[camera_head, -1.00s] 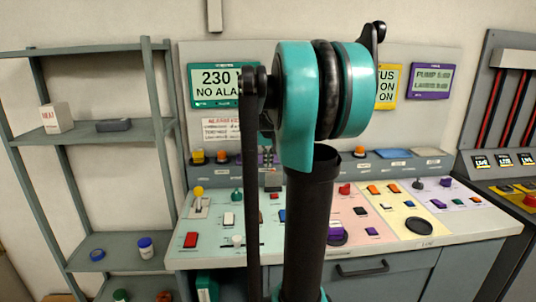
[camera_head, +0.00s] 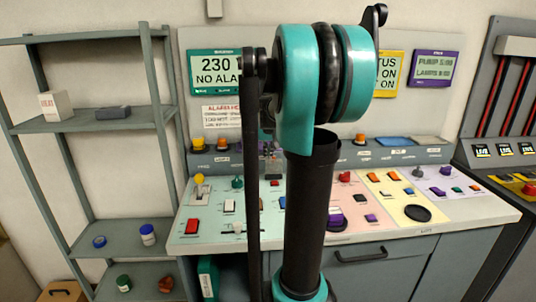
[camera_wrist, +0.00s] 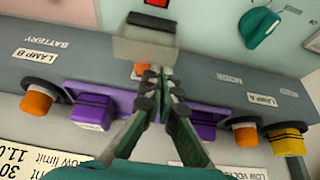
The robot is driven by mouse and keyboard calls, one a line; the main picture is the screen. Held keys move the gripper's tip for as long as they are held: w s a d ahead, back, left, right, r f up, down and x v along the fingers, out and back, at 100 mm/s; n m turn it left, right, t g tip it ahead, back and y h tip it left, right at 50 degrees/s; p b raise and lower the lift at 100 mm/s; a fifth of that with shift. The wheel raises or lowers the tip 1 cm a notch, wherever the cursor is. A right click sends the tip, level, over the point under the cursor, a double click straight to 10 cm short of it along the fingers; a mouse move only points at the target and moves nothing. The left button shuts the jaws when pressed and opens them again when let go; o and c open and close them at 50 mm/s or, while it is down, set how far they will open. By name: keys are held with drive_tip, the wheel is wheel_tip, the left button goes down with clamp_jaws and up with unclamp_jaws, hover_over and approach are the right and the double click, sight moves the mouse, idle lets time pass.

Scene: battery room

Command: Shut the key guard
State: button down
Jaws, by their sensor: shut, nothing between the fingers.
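A pale grey box-like piece (camera_wrist: 145,42), which looks like the key guard, stands at the console's sloped ledge in the wrist view. A small orange-red part (camera_wrist: 140,70) shows just below it. I cannot tell how far the guard is swung. My gripper (camera_wrist: 155,78) is shut and empty, with its fingertips close to the guard's lower edge; I cannot tell whether they touch it. In the head view my arm hides most of the gripper and the guard area.
Orange lamps (camera_wrist: 38,98), purple blocks (camera_wrist: 92,108) and a yellow knob (camera_wrist: 286,138) flank the gripper closely. A teal rotary knob (camera_wrist: 260,27) is at the upper right. The console top (camera_head: 440,217) carries several buttons. A shelf rack (camera_head: 60,125) stands at left.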

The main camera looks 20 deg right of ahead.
sight(269, 161)
drive_tip(key=shift+s, duration=0.2)
drive_tip(key=s+t, duration=0.2)
drive_tip(key=s+a+t+h, duration=0.1)
drive_tip(key=t, duration=0.1)
drive_tip(key=shift+s+f, duration=0.15)
drive_tip(key=shift+f, duration=0.2)
drive_tip(key=s+t, duration=0.1)
drive_tip(key=f+t, duration=0.1)
drive_tip(key=s+a+t+h, duration=0.1)
drive_tip(key=shift+s+f+t, duration=0.3)
drive_tip(key=shift+s+t, duration=0.05)
drive_tip(key=shift+t, duration=0.05)
drive_tip(key=shift+s+a+f, duration=0.2)
drive_tip(key=shift+s+f, duration=0.7)
drive_tip(key=shift+f, duration=0.15)
drive_tip(key=shift+s+a+f, duration=0.1)
drive_tip(key=shift+s+f, duration=0.2)
drive_tip(key=shift+f, duration=0.4)
drive_tip(key=shift+s+a+f, duration=0.1)
drive_tip(key=shift+s+f, duration=0.2)
drive_tip(key=shift+f, duration=0.35)
drive_tip(key=shift+s+f, duration=0.1)
drive_tip(key=shift+s, duration=0.25)
drive_tip(key=shift+s+a, duration=0.2)
drive_tip(key=shift+s, duration=0.2)
